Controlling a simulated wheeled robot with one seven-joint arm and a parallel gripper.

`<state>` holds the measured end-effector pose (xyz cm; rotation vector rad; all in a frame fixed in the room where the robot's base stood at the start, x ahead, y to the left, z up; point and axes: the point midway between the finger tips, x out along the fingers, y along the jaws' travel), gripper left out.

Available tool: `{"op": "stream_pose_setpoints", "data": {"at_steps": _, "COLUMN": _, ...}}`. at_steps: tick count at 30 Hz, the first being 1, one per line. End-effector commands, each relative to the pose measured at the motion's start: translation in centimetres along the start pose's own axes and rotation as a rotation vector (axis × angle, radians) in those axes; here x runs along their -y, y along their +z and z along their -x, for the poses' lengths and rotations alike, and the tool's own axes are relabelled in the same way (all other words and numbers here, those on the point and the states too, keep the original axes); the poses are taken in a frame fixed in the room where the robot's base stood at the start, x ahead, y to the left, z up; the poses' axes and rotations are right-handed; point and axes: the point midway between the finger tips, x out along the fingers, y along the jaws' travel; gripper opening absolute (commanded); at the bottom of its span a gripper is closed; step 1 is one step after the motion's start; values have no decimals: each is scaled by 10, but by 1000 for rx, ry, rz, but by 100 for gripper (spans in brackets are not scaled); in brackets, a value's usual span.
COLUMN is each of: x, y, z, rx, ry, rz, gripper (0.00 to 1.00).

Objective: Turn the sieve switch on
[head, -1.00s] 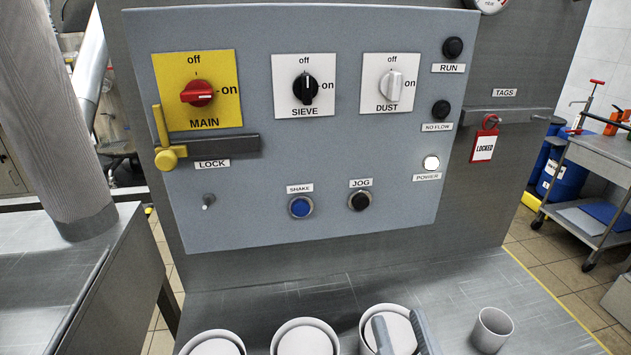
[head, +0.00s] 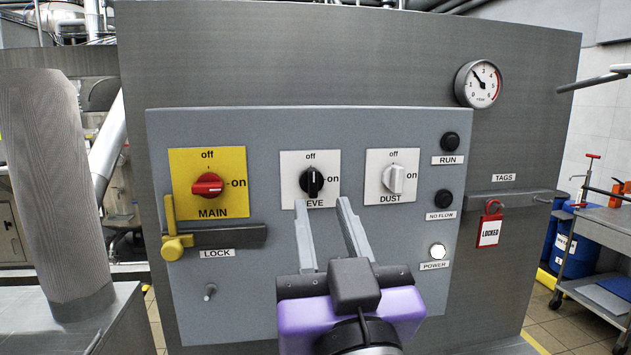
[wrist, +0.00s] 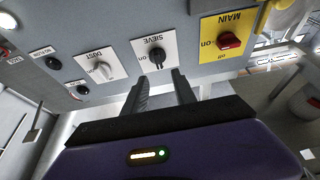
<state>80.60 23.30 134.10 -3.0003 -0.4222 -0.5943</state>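The sieve switch (head: 312,182) is a black rotary knob on a white plate, with "off" above and "on" at the right. Its pointer stands upright, toward "off". It also shows in the wrist view (wrist: 156,55), upside down. My gripper (head: 321,202) is open, with its two grey fingers apart and nothing between them. The fingertips are just below the knob in the head view and cover part of the SIEVE label. In the wrist view the fingertips (wrist: 160,77) point at the knob, which lies beyond them. I see no contact with it.
The main switch (head: 207,185), red on yellow, is to the left, above a lock bar (head: 222,236) with a yellow handle. The white dust switch (head: 394,179) is close on the right. Black lamps and a lit power lamp (head: 437,251) stand further right. A red LOCKED tag (head: 488,233) hangs beside the panel.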

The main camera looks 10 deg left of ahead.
Motion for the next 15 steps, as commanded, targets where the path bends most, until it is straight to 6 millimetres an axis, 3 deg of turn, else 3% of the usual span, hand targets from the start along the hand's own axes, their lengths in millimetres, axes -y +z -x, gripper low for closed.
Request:
{"op": "stream_pose_setpoints", "data": {"at_steps": 9, "x": 0, "y": -2, "z": -49, "rx": -1, "ry": 0, "rz": 1, "gripper": 33}}
{"op": "stream_pose_setpoints", "data": {"at_steps": 15, "x": -1, "y": -1, "z": -65, "rx": -1, "ry": 0, "rz": 0, "gripper": 33}}
